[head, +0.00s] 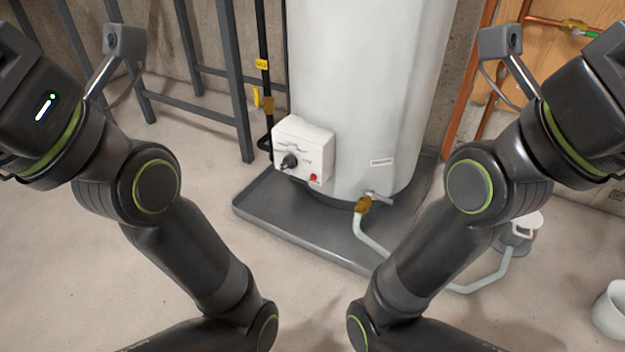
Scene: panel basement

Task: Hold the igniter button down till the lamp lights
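A white control box (303,150) is mounted low on the front left of a tall pale water heater (365,90). It has a black knob (289,161) and, to the right and a little lower, a small red button (313,178). A separate lamp on the box is too small to tell. My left arm comes in from the left and my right arm from the right. Both grippers are outside the picture, and no fingertip shows. Nothing of mine touches the box or the button.
The heater stands in a dark grey drain tray (290,232). A brass drain valve (363,204) feeds a pale hose (371,242) running right. A yellow-handled gas valve (263,102) is left of the box, near a grey metal frame (238,85). A white bucket (610,312) stands at lower right.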

